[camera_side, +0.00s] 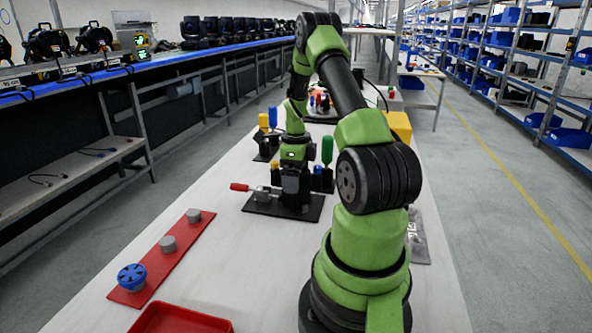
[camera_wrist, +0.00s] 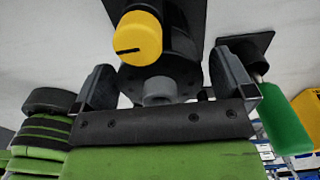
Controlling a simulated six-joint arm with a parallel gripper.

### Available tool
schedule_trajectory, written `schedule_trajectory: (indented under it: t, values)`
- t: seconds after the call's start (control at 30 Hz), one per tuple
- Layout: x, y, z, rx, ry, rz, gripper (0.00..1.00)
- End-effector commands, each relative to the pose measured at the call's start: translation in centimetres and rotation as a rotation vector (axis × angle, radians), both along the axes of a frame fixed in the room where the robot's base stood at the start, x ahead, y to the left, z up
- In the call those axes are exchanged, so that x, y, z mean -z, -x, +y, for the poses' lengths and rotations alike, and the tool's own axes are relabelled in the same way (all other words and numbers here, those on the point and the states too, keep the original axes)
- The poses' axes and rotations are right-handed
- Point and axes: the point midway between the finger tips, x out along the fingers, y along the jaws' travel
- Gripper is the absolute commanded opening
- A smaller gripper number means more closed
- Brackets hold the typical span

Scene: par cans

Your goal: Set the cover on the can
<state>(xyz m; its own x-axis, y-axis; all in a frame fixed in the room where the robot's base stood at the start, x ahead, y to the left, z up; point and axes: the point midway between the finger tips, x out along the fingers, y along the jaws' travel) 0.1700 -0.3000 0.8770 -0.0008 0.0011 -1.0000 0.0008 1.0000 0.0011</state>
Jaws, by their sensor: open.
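In the side view my gripper (camera_side: 293,178) points down over a black plate (camera_side: 265,206) on the white table. In the wrist view my gripper (camera_wrist: 164,72) is open, its dark fingers wide apart. A black round body (camera_wrist: 178,45) with a grey cylindrical end (camera_wrist: 158,91) shows between the fingers, with no clear contact. I cannot tell whether it is the can or the cover. A blue finned round piece (camera_side: 131,277) sits at the near end of a red strip (camera_side: 150,258), left of my gripper; it may be the cover.
Two grey cylinders (camera_side: 167,244) (camera_side: 194,216) stand on the red strip. A red tray (camera_side: 180,320) lies at the front. A red-handled tool (camera_side: 240,187), a green handle (camera_side: 327,150) and a yellow knob (camera_wrist: 138,38) crowd my gripper.

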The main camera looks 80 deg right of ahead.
Motion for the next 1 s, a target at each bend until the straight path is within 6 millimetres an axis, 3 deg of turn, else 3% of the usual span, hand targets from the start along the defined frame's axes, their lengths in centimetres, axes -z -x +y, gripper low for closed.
schedule_trajectory:
  t: [0.17,0.5,1.0]
  values:
    - [-2.1,0.0,-0.1,-0.001,0.006,-0.003,1.00]
    - [-8.5,0.0,-0.1,0.000,0.006,-0.003,1.00]
    - [-10.8,-0.7,0.7,-0.067,0.015,-0.013,1.00]
